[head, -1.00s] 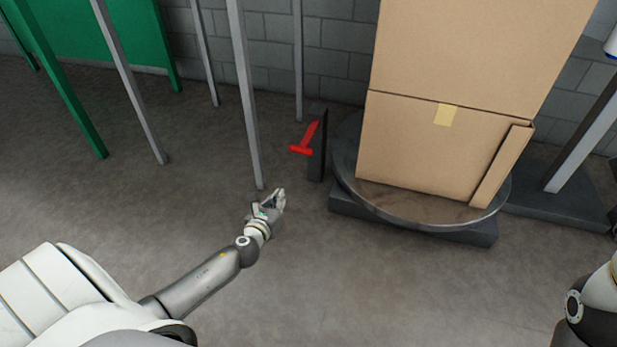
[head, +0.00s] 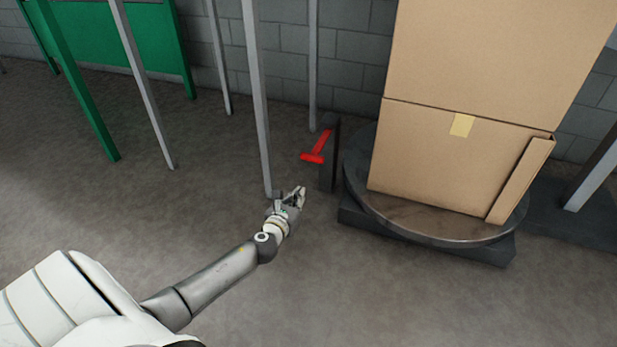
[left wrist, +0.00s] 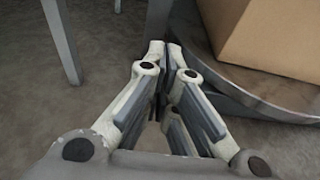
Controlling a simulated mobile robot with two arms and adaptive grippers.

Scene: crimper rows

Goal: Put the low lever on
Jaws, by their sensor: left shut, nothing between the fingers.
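The low lever (head: 317,150) is a red T-shaped handle on the left face of a dark upright post (head: 329,158), low beside the turntable. Its crossbar points toward me and its arm slopes up and back to the post. My left gripper (head: 299,193) is a little below and in front of the lever in the head view, apart from it. In the left wrist view the left gripper's fingers (left wrist: 172,50) are closed together with nothing between them. The lever cannot be made out in the left wrist view. My right gripper is in neither view.
A round turntable (head: 430,230) on a dark base carries stacked cardboard boxes (head: 450,165), right of the post. A thin grey metal leg (head: 258,100) stands just behind my left gripper. Green panels (head: 115,40) stand at the back left. The floor in front is clear.

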